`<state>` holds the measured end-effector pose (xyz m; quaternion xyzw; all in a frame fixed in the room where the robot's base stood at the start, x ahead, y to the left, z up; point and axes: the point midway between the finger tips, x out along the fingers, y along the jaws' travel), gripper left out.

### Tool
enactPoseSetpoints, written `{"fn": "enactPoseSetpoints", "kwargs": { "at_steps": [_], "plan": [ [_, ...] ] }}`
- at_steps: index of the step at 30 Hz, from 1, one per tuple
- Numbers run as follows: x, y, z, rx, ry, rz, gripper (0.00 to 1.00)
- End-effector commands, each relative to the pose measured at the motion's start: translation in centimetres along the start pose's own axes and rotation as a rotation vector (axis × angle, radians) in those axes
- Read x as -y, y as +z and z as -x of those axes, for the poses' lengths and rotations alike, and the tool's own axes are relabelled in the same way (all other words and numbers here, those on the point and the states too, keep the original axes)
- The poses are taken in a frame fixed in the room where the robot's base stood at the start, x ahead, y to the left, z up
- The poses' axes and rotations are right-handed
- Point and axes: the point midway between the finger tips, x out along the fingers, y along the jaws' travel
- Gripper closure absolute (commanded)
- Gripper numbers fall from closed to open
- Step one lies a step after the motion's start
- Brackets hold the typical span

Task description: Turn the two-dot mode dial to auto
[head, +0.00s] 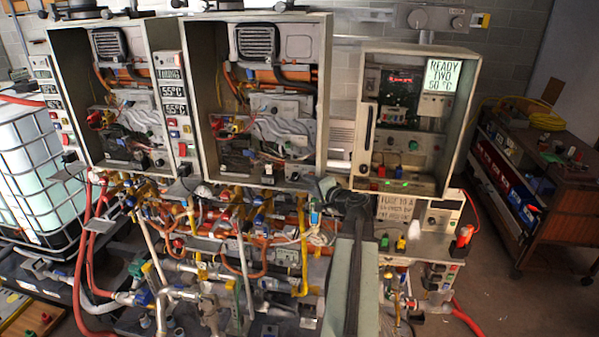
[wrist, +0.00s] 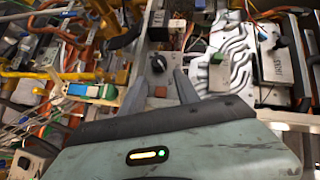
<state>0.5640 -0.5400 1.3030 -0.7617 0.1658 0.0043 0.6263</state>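In the wrist view a small dark round dial (wrist: 158,64) sits on a grey panel strip, just beyond and between my fingertips. Its dots and pointer setting are too small to read, so I cannot tell whether it is the two-dot mode dial. My gripper (wrist: 160,76) has its two grey fingers apart with a clear gap, and they seem not to touch the dial. In the head view my arm reaches forward beside the right-hand cabinet (head: 472,120), and the fingertips are hard to make out.
A second black knob (wrist: 281,42) is on a white plate at right in the wrist view. Two open heater cabinets (head: 322,100) stand left of my arm above crowded pipes and valves. A lit display (head: 443,77) reads "READY TWO 50°C". A cart (head: 550,190) stands at right.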

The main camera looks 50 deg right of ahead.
Motion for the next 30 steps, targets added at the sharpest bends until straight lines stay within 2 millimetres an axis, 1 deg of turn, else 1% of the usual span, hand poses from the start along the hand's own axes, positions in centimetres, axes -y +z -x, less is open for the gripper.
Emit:
{"fn": "enactPoseSetpoints", "kwargs": {
  "at_steps": [4, 7, 15, 16, 19, 25, 26, 27, 29, 30],
  "plan": [
    [-0.2, 0.1, -0.7, 0.003, 0.001, 0.001, 0.62],
    [-0.3, 0.0, -1.8, 0.003, 0.001, 0.001, 0.62],
    [-0.3, 0.1, -6.9, 0.005, 0.001, 0.002, 0.62],
    [-0.3, 0.1, -7.2, 0.005, 0.001, 0.002, 0.62],
    [-0.2, 0.1, -7.9, 0.003, 0.002, 0.002, 0.62],
    [-0.2, 0.1, -7.9, 0.003, 0.002, 0.002, 0.62],
    [-0.2, 0.1, -7.9, 0.003, 0.002, 0.002, 0.68],
    [-0.2, 0.1, -7.9, 0.003, 0.002, 0.002, 0.79],
    [-0.2, 0.1, -7.9, 0.003, 0.002, 0.002, 0.96],
    [-0.2, 0.1, -7.9, 0.003, 0.002, 0.002, 1.0]
  ]
}}
